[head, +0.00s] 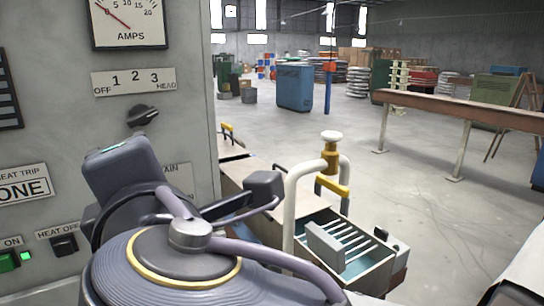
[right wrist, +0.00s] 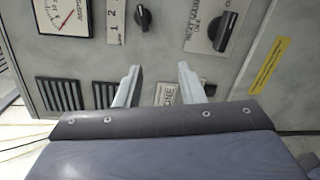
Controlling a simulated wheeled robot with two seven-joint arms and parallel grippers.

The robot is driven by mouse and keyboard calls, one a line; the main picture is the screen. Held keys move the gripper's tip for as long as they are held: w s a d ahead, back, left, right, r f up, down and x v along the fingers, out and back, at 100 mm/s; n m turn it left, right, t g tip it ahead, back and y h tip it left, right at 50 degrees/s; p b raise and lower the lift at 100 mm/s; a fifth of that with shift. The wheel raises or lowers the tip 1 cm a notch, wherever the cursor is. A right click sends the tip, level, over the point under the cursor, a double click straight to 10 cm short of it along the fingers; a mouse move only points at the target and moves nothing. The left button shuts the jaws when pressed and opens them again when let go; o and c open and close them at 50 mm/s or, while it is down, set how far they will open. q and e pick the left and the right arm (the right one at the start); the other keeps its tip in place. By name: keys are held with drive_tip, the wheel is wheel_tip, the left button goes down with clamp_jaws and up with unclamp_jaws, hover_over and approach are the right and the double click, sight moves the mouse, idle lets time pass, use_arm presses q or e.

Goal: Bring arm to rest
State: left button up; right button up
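My right gripper (right wrist: 160,82) shows in the right wrist view with its two pale fingers apart and nothing between them. It points at the grey control panel (right wrist: 210,135), in front of the part with the ZONE label (right wrist: 166,93); I cannot tell the gap to the panel. In the head view, one of my arms fills the lower left in front of the same panel (head: 45,125), covering part of its lower face. Its fingers are not visible there. My left gripper cannot be made out in any view.
The panel carries an AMPS meter (head: 128,20), a black knob (head: 142,116) and a lit green switch (head: 10,259). Open floor (head: 430,200) lies to the right.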

drive_tip(key=w+d+f+m+g+h, duration=0.25)
drive_tip(key=d+f+m, duration=0.35)
drive_tip(key=d+f, duration=0.45)
drive_tip(key=w+d+f+m+g+h, duration=0.3)
drive_tip(key=d+f+m, duration=0.4)
drive_tip(key=d, duration=0.7)
drive_tip(key=s+d+f+m+g, duration=0.2)
drive_tip(key=s+d+f+m, duration=0.25)
drive_tip(key=d+f, duration=0.4)
drive_tip(key=s+d+f+m+g+y+p, duration=0.1)
drive_tip(key=s+f+m+g, duration=0.1)
drive_tip(key=s+f+m, duration=0.7)
drive_tip(key=shift+s+d+f+m, duration=0.2)
drive_tip(key=shift+s+f+m, duration=0.1)
drive_tip(key=shift+f+m, duration=0.5)
drive_tip(key=shift+r, duration=0.15)
